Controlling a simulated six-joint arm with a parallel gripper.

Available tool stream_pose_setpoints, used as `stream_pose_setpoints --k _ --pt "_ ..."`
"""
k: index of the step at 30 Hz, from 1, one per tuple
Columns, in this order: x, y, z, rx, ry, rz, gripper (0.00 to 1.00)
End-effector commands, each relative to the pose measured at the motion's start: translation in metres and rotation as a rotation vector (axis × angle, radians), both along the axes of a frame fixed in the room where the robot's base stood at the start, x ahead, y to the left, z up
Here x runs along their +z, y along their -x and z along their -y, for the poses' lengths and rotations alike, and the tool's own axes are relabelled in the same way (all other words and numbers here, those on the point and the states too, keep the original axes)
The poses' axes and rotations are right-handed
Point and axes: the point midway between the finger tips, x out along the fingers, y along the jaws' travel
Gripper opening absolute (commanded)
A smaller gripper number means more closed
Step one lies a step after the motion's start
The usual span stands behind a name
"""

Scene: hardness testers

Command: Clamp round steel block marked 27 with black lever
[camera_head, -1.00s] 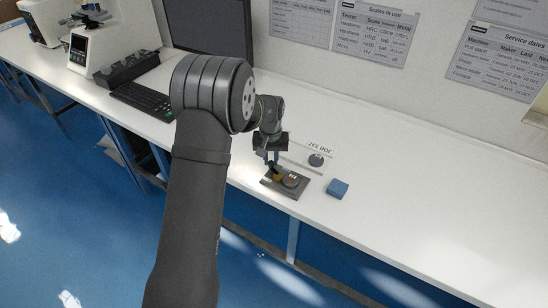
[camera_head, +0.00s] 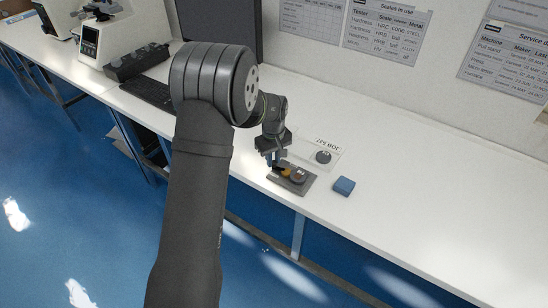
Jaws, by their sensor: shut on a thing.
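A dark clamping plate (camera_head: 300,189) lies near the front edge of the white bench. A round steel block (camera_head: 299,175) sits on it, beside a small orange part (camera_head: 286,173). The number on the block is too small to read. My gripper (camera_head: 277,162) points down at the plate's left end, left of the block. It is shut on the black lever (camera_head: 280,169), which is small and mostly hidden by the fingers.
A second round block (camera_head: 323,157) rests on a white card marked JOB 527 (camera_head: 330,144) behind the plate. A blue block (camera_head: 344,186) lies to the right. A keyboard (camera_head: 147,93) and a tester (camera_head: 110,42) stand left. The bench is clear at right.

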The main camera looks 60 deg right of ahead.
Motion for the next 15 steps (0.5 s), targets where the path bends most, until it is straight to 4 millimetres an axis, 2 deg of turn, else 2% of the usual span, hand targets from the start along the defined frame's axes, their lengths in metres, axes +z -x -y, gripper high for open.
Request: stream_pose_setpoints --k 13,14,15 --pt "0.0005 0.0003 -0.0001 0.009 0.001 0.0 0.0" --pt "0.0005 0.0003 -0.0001 0.008 0.001 0.0 0.23" --pt "0.0004 0.0003 -0.0001 0.008 0.001 0.0 0.31"
